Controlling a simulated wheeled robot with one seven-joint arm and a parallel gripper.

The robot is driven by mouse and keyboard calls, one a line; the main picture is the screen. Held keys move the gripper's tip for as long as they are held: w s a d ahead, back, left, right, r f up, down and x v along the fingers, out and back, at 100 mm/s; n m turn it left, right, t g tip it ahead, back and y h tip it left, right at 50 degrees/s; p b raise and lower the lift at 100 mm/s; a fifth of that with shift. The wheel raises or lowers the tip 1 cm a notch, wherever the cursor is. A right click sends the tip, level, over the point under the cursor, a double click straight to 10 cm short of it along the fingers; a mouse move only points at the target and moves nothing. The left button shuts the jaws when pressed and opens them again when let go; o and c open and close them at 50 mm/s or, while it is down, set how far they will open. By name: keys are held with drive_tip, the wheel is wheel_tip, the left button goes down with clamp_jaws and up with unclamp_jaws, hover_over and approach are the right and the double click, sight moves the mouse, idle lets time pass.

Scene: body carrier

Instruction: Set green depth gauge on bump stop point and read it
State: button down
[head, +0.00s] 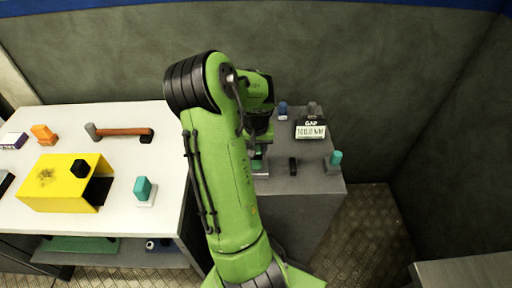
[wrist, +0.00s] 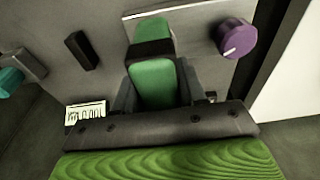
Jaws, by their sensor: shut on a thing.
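The green depth gauge (wrist: 153,82) is between the two dark fingers of my gripper (wrist: 155,88) in the wrist view, with a black band across it. My gripper is shut on it. In the head view my gripper (head: 258,143) is over the left part of the grey cabinet top, and a little of the gauge (head: 258,158) shows below it. A grey plate (wrist: 194,38) lies under the gauge's far end; I cannot tell whether they touch. The bump stop point is not clearly visible. A display (head: 311,131) marked GAP appears to read 100.0 MM.
A purple knob (wrist: 237,38) stands close to the gauge. A black block (head: 293,166) and a teal-topped block (head: 335,162) are on the cabinet, with a blue item (head: 283,110) behind. The white table (head: 120,220) at left holds a yellow box (head: 58,182) and a hammer (head: 122,132).

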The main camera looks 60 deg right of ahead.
drive_tip(key=shift+f, duration=0.15)
drive_tip(key=c, duration=0.6)
unclamp_jaws()
drive_tip(key=shift+o, duration=0.2)
wheel_tip(320, 180, up, 16)
drive_tip(key=s+a+p, duration=0.1)
drive_tip(key=a+p, duration=0.1)
drive_tip(key=p, duration=0.1)
drive_tip(key=shift+f, duration=0.2)
